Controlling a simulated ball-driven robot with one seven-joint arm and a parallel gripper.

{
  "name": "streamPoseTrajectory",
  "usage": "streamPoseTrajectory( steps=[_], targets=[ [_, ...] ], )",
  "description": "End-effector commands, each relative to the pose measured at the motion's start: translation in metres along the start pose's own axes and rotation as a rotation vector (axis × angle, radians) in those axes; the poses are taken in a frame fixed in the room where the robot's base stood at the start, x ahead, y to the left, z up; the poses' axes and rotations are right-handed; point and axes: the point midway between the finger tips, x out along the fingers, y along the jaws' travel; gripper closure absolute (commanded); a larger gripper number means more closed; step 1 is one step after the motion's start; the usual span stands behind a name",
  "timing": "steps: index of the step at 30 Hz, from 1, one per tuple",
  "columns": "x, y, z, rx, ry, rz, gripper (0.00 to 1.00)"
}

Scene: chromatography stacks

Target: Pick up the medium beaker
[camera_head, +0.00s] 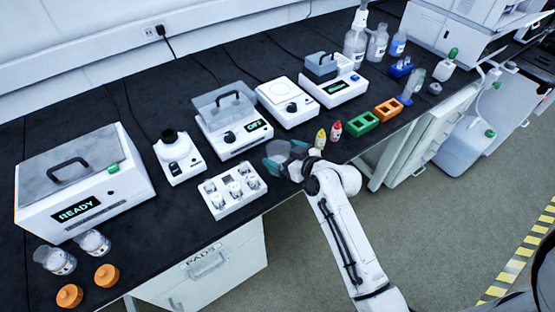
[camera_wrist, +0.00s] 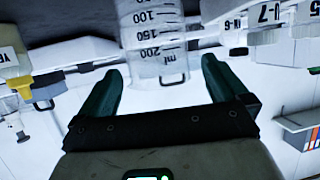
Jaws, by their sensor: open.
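A clear graduated beaker (camera_wrist: 153,40), with marks up to 200 ml, shows in the wrist view, hanging from the top of the inverted picture. Its rim end reaches down between my fingertips, nearer the left one. In the head view the beaker (camera_head: 278,147) is a pale, see-through shape at the bench's front edge, partly hidden by my gripper. My gripper (camera_wrist: 160,72) is open, with a dark teal finger on each side of the beaker; I cannot tell whether either touches it. In the head view my gripper (camera_head: 283,156) is at the beaker.
A white rack of vials (camera_head: 233,190) stands left of my gripper. Yellow (camera_head: 320,139) and red (camera_head: 336,130) bottles stand close to its right, then green (camera_head: 364,124) and orange (camera_head: 388,110) blocks. A white device (camera_head: 232,128) stands behind. The bench's front edge lies under my arm.

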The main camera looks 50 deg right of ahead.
Motion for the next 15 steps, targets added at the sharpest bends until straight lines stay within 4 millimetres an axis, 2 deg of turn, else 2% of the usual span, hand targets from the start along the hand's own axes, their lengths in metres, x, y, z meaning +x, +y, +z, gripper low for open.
streamPoseTrajectory(
  steps=[6,15],
  targets=[
    [0.025,0.0,0.001,-0.001,0.001,0.0,0.0],
    [0.029,0.0,0.002,-0.001,0.0,0.0,0.0]
  ],
)
